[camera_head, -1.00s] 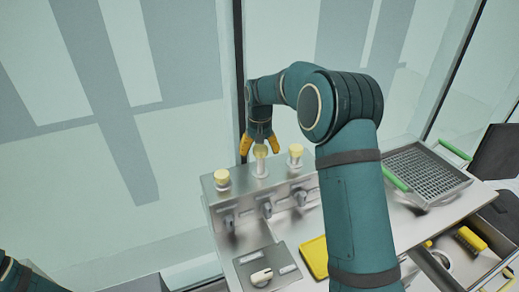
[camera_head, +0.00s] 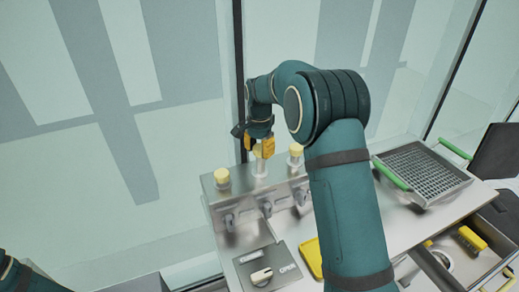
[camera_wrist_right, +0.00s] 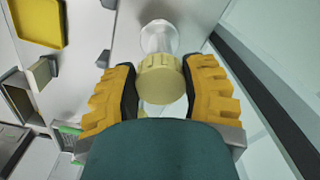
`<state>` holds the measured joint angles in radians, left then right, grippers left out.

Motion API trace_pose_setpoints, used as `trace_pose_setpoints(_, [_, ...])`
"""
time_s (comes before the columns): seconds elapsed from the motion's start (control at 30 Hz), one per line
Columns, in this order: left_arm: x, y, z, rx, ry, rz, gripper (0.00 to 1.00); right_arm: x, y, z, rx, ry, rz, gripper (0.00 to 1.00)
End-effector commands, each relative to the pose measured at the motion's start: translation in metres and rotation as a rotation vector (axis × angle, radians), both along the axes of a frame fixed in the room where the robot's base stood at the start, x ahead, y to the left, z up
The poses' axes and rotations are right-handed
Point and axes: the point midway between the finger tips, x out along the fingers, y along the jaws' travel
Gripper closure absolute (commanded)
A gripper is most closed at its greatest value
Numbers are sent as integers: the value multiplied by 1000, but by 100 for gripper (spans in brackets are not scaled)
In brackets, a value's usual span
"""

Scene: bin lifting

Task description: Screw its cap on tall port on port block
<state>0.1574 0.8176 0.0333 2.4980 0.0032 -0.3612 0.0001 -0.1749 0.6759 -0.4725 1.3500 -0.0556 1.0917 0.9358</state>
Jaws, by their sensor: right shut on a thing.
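The port block (camera_head: 240,198) is a grey metal block with three ports in a row on top. The middle port is the tall port (camera_head: 260,169), a pale upright post with its yellow cap (camera_wrist_right: 162,80) at the top. My right gripper (camera_head: 258,146) comes down from above with its yellow fingers on either side of this cap, shut on it. In the right wrist view the ribbed cap is between the finger pads and looks in line with the pale post (camera_wrist_right: 158,38). Whether its thread is engaged cannot be seen. My left gripper is out of view.
Yellow caps also top the left port (camera_head: 222,176) and the right port (camera_head: 296,150). Levers (camera_head: 268,208) stick out from the block's front. A yellow tray (camera_head: 312,257), a mesh basket (camera_head: 422,172) with green handles and an open drawer (camera_head: 462,246) lie to the right.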

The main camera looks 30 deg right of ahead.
Motion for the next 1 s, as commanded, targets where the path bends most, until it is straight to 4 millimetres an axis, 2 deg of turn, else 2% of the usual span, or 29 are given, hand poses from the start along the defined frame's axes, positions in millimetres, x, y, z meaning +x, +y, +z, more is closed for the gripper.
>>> trace_pose_setpoints(0.2, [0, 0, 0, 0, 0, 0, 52, -2, 2, -2, 3, 9, -246, 79])
trace_pose_setpoints(0.5, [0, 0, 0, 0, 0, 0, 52, -3, 1, -3, 3, 13, -287, 79])
trace_pose_setpoints(0.53, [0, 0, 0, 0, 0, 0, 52, -3, 1, -3, 3, 13, -287, 41])
trace_pose_setpoints(0.57, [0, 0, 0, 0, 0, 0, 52, -3, 1, -3, 3, 13, -287, 31])
trace_pose_setpoints(0.6, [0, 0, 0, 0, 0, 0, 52, -2, 1, -2, 2, 12, -286, 25])
trace_pose_setpoints(0.87, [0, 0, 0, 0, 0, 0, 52, -2, 0, -1, 1, 7, -283, 25])
trace_pose_setpoints(1.0, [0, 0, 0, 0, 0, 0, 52, -1, 0, -1, 2, 5, -181, 25])
